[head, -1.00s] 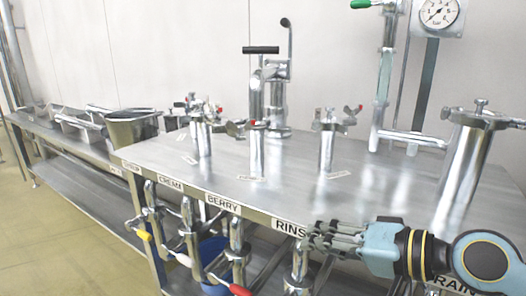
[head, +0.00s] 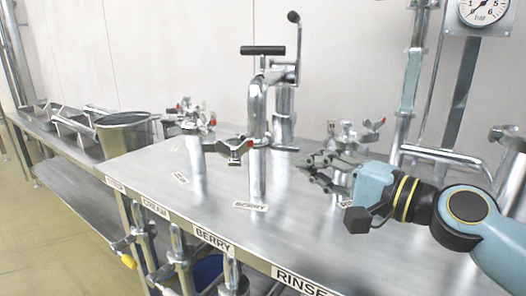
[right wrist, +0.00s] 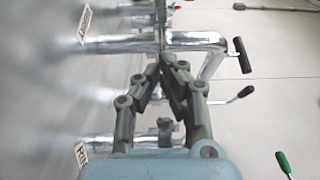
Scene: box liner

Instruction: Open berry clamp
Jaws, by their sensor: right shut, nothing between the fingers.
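The berry pipe (head: 258,178) stands upright on the table behind a BERRY label (head: 250,206). My left gripper is out of view.
Another clamped pipe (head: 197,152) stands to the left, and a further clamp (head: 350,137) is partly behind my right gripper. Metal pots (head: 125,133) stand on the left bench.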

